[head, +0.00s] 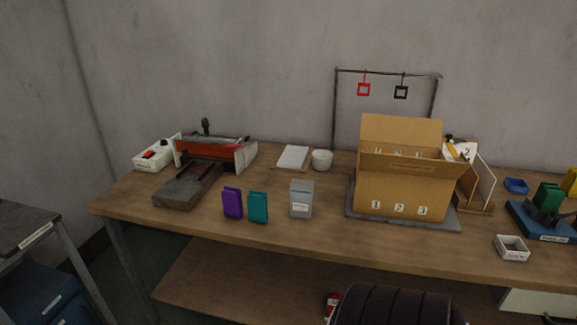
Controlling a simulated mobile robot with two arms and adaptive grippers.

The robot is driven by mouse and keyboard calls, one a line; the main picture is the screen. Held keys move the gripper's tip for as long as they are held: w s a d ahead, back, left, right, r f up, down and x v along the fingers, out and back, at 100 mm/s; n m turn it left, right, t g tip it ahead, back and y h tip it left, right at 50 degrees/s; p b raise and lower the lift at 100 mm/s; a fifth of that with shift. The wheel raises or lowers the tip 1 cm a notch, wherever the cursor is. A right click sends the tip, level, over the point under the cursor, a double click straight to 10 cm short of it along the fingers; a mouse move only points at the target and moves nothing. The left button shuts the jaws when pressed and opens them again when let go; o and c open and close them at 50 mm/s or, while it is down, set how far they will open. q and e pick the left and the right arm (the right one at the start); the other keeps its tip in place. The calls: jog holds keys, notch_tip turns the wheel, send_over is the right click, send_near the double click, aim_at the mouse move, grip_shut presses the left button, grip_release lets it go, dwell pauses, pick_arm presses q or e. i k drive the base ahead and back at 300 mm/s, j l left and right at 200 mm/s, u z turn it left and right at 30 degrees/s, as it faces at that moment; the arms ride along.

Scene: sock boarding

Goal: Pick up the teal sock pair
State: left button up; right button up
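The teal sock pair (258,207) stands upright on the wooden table (320,237) near its front edge. A purple sock pair (232,203) stands close beside it on the left. Neither of my grippers is in the head view. Nothing covers the teal pair from this side.
A cardboard box (400,198) numbered 1, 2, 3 stands open on a grey base to the right. A press-like machine (180,187) stands at the left. A small white tray (512,248) sits at the front right. The table between the teal pair and the front edge is clear.

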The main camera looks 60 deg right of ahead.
aim_at(257, 201)
jog(key=z, duration=1.65)
